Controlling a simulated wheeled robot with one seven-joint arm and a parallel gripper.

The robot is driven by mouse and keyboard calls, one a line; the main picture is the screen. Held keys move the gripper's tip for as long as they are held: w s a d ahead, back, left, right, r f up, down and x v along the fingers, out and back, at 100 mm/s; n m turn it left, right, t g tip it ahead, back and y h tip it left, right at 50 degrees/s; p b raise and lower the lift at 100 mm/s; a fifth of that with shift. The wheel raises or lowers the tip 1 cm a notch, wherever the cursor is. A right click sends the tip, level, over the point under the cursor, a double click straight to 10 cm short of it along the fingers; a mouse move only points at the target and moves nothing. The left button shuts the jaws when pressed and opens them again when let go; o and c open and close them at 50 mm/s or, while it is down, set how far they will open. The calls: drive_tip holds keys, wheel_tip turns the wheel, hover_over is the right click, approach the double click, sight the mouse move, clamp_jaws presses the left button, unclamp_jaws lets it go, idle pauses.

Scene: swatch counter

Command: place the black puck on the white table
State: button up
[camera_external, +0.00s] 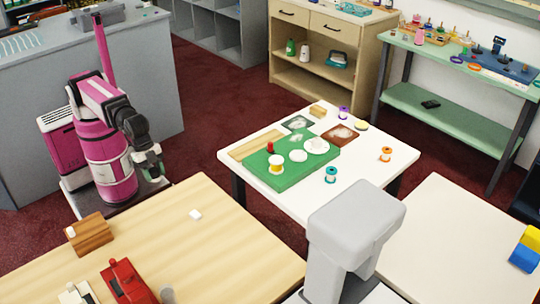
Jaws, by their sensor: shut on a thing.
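The white table (395,165) stands in the middle, with a green board and several small things on it. Another white-topped table (450,225) stands at the right. My gripper (154,175) hangs low in front of my pink arm, left of the white table and well apart from it, above the dark top of my base. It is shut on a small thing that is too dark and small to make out. I cannot clearly pick out a black puck in this view.
The green board (285,181) carries white discs, a yellow-white spool (276,165) and a red piece. A teal spool (331,174), an orange spool (385,154) and swatches are around it. The white table's right side has free room. A wooden table (150,240) is in front.

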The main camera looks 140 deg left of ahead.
wheel_tip(320, 180, up, 21)
drive_tip(key=w+a+r+n+y, duration=0.2)
drive_tip(key=w+a+n, duration=0.3)
drive_tip(key=w+a, duration=2.05)
drive_tip(key=w+a+f+n+g+y, duration=0.15)
drive_tip(key=w+a, duration=0.25)
drive_tip(key=a, duration=1.1)
drive_tip(key=w+a+f+n, duration=0.1)
drive_tip(key=w+a+n, duration=0.3)
drive_tip(key=a, duration=1.2)
drive_tip(key=m, duration=0.2)
hover_over(351, 168)
drive_tip(key=shift+n, duration=0.25)
drive_tip(key=f, duration=0.7)
drive_tip(key=s+f, duration=0.1)
drive_tip(key=f, duration=0.3)
drive_tip(key=shift+d+f, duration=0.3)
drive_tip(key=shift+w+d+f, duration=0.1)
drive_tip(key=shift+f, duration=1.95)
drive_tip(key=shift+f, duration=0.1)
